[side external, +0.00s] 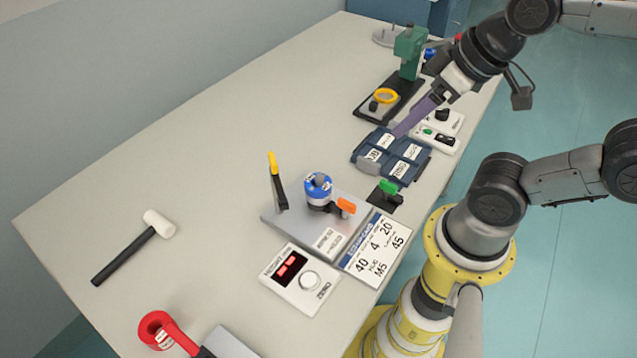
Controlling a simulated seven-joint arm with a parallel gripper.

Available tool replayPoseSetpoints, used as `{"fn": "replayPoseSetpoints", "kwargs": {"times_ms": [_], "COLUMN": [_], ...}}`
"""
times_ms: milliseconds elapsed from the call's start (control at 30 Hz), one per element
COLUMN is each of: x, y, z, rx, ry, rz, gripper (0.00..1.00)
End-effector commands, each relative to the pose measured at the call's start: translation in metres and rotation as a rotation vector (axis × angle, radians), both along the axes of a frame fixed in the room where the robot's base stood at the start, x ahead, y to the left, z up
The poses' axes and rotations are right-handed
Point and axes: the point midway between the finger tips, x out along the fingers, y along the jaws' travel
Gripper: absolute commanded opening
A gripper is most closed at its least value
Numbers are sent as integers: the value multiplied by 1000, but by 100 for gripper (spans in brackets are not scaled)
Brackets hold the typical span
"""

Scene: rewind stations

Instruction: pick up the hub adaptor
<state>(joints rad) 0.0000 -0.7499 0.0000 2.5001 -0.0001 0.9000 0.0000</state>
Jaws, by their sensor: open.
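A dark blue tray (421,176) with several labelled compartments sits near the right edge of the table. A small grey piece (376,167) lies in its front left part; it may be the hub adaptor, but it is too small to tell. My gripper (401,131) has long purple fingers and reaches down from the upper right. Its tips are at the back edge of the tray, apart from the grey piece. The gripper is open, and I see nothing held in it. The fingers hide part of the tray's back side.
A green press (410,52) stands behind the tray, with a yellow ring (386,96) on its base. A white control box (447,138) is right of the tray. A grey winding station (290,222) with a blue spool (318,187) stands in front. A mallet (130,250) lies left.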

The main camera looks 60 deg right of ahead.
Motion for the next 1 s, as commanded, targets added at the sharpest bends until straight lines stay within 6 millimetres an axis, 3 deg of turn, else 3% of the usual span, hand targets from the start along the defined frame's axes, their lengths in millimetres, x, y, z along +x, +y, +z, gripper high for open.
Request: {"fn": "replayPoseSetpoints", "kwargs": {"times_ms": [33, 133, 400, 533, 767, 1000], "x": [0, 0, 0, -1, 18, 66], "y": [0, 0, 0, 0, 1, 10], "z": [0, 0, 0, 0, 19, 21], "rx": [0, 0, -6, -60, -281, -472], "ry": [0, 0, 0, 4, 21, 129], "rz": [0, 0, 11, 113, 545, 1108], "gripper": [82, 100, 100, 100, 100, 100]}}
